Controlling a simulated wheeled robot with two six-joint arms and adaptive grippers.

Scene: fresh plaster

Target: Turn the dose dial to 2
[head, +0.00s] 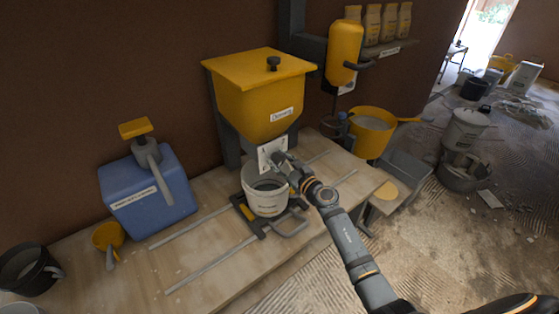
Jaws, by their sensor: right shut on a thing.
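The yellow dosing hopper (255,110) stands on the bench against the brown wall, with a lid and a black knob on top. A white dial plate (266,150) is on its lower front, with small marks too fine to read. My right gripper (279,160) is at this plate, shut on the dose dial. The dial is mostly hidden by the fingers, so its setting cannot be read. A white bucket (265,204) stands below the plate. My left gripper is not in view.
The bucket rests on a dark carriage (243,212) between metal rails (212,263). A blue canister (150,195) with a pump and a yellow scoop (107,236) are on the left. A yellow tub (371,133) and hanging yellow container (344,52) are right. Floor clutter lies farther right.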

